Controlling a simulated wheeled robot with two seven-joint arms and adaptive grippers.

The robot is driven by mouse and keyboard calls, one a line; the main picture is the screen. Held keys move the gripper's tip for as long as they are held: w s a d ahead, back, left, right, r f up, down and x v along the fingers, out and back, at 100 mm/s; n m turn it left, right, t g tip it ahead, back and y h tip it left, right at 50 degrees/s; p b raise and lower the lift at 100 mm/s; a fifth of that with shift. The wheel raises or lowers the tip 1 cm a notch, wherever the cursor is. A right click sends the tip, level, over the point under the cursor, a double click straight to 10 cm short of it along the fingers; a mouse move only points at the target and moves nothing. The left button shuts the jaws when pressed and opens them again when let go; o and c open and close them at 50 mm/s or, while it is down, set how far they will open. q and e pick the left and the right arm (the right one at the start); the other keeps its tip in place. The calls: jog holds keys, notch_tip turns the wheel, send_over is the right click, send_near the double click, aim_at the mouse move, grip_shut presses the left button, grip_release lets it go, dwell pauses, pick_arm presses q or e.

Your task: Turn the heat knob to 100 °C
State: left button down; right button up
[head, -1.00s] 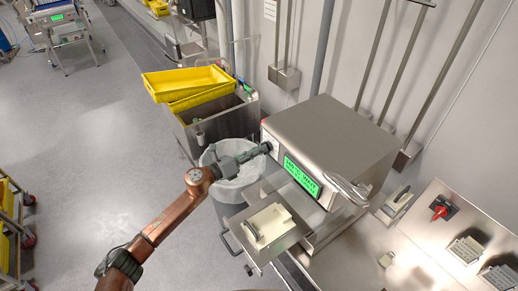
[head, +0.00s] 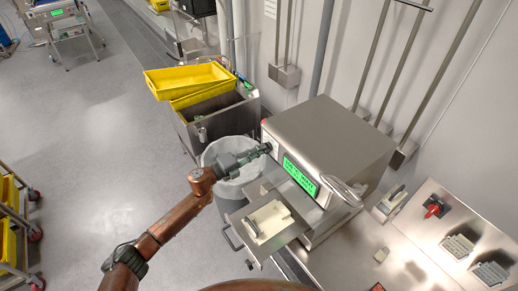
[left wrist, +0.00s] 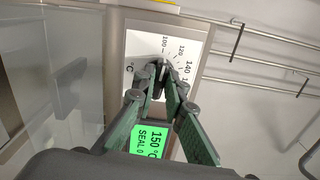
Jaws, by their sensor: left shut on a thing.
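The heat knob (left wrist: 160,74) is a small dark piece on a white dial plate (left wrist: 135,52) in the left wrist view. The marks 100, 120 and 140 show around it. The fingers hide most of the knob, so I cannot tell where it points. My left gripper (left wrist: 163,82) is shut on the knob, and in the head view the gripper (head: 266,149) reaches the left end of the steel machine's front. The green display (left wrist: 150,140) reads 150 °C and SEAL 0, partly covered by the fingers; it also shows in the head view (head: 300,176). My right gripper is not in view.
The steel machine (head: 335,135) stands on a bench with a tray (head: 258,240) in front. A lined bin (head: 230,190) is below my left gripper. Yellow crates (head: 190,80) stand behind. A panel with a red switch (head: 433,210) is at the right.

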pick_arm(q)
jog(key=shift+n, duration=0.5)
jog(key=shift+f, duration=0.1)
jog(key=c, duration=2)
grip_release()
jog(key=v, duration=1.2)
